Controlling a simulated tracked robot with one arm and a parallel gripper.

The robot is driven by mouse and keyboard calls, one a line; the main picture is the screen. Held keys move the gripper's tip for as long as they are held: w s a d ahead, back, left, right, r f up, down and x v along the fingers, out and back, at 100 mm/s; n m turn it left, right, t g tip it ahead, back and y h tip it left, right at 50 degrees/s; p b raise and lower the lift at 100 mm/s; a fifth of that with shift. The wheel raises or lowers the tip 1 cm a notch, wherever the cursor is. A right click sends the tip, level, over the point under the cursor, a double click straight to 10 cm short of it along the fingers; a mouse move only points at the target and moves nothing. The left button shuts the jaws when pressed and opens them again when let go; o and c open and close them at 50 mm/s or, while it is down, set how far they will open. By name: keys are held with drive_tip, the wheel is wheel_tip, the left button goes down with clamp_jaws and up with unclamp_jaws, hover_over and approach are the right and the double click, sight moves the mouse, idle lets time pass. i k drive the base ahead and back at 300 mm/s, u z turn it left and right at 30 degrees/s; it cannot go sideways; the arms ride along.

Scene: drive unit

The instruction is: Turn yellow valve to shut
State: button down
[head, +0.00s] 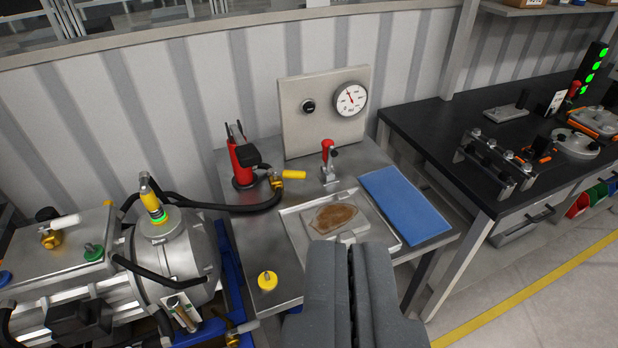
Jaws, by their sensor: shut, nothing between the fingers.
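A valve with a yellow lever (292,174) and a brass body sits on the steel bench at the end of a black hose. Its lever points to the right. My gripper (350,250) is in the lower middle of the head view, shut and empty, with only a thin dark line between its fingers. It appears nearer to me than the valve and lower in the picture, apart from it. A round yellow knob (267,281) is at the bench's front left.
A metal tray (296,232) with a brown-stained plate lies beyond my gripper, beside a blue cloth (406,205). A red-handled clamp (328,162), a red tool (243,165) and a gauge panel (323,128) stand behind. A black workbench (430,130) is at right.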

sight(286, 174)
drive_tip(key=u, duration=0.05)
drive_tip(key=i, duration=1.3)
drive_tip(key=u, duration=0.25)
